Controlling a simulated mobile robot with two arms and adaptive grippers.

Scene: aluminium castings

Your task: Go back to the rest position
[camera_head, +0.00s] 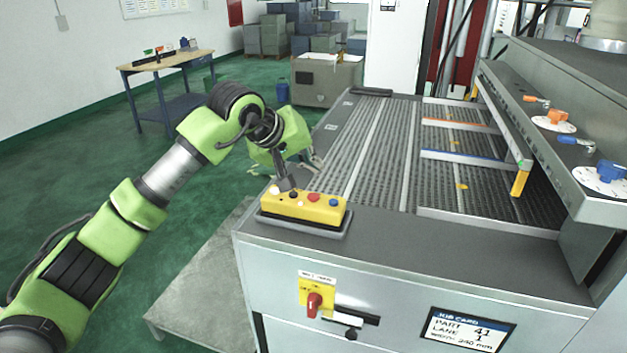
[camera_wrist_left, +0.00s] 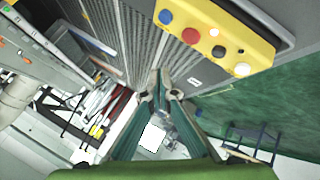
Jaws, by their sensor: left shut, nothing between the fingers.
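My left arm comes in from the left of the head view, and its gripper (camera_head: 287,184) points down at the back left end of a yellow button box (camera_head: 305,208). The fingers are shut and hold nothing; in the left wrist view the fingertips (camera_wrist_left: 160,96) come together below the same yellow box (camera_wrist_left: 228,28). Blue, red, black and white buttons show on the box. I cannot tell from the head view whether the fingertips touch the box. My right gripper is not in view.
The box sits on the corner of a grey machine with a slatted conveyor (camera_head: 385,140). A red rotary switch (camera_head: 314,303) and a job card screen (camera_head: 468,329) are on its front. A guard with orange and blue knobs stands right.

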